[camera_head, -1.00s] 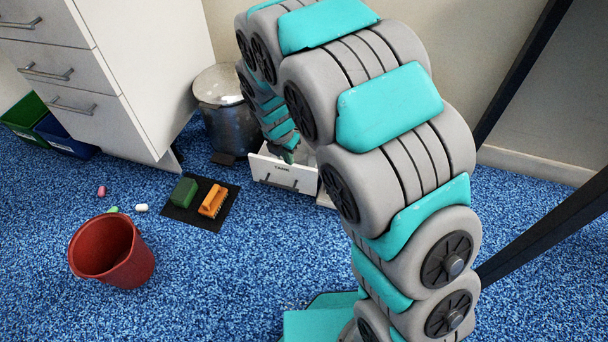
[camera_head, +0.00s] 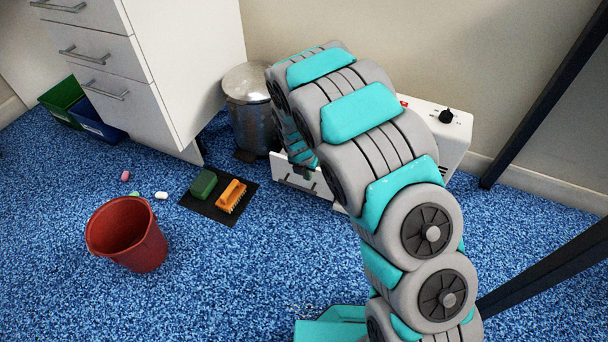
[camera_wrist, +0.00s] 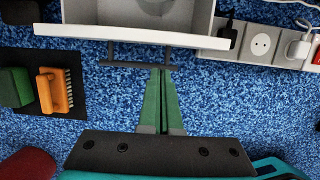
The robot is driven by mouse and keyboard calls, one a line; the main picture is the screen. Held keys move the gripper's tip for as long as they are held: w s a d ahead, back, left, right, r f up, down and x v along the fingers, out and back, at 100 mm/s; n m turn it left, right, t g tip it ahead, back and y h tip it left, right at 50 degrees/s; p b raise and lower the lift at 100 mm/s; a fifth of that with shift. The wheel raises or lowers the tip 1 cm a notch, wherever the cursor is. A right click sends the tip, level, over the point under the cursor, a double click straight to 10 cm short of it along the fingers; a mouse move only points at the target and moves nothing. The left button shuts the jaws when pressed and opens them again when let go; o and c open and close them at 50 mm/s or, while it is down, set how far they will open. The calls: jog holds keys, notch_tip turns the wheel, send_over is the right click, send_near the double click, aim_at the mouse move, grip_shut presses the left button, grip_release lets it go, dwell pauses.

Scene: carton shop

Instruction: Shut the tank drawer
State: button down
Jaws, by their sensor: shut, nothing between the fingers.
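The tank drawer (camera_head: 291,172) is a white-fronted drawer low on the floor, at the foot of a white appliance (camera_head: 452,143). In the wrist view the drawer (camera_wrist: 90,32) stands open, with part of its grey inside showing past the front's top edge. Its dark bar handle (camera_wrist: 118,64) is on the front. In the head view my gripper (camera_head: 309,176) is in front of the drawer, and my arm hides much of the drawer and appliance.
A metal pedal bin (camera_head: 250,110) stands left of the drawer. A black mat (camera_head: 210,209) holds a green block (camera_head: 203,183) and an orange brush (camera_head: 231,195). A white socket strip (camera_wrist: 245,48) lies right of the drawer. A red bucket (camera_head: 127,234) stands on open carpet.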

jog(key=shift+w+d, duration=0.25)
jog(key=shift+w, duration=0.3)
jog(key=shift+w+d, duration=0.2)
jog(key=shift+w, duration=0.35)
jog(key=w+d+p, duration=0.2)
jog(key=w+p, duration=0.3)
jog(key=w, duration=0.2)
jog(key=shift+d, duration=0.3)
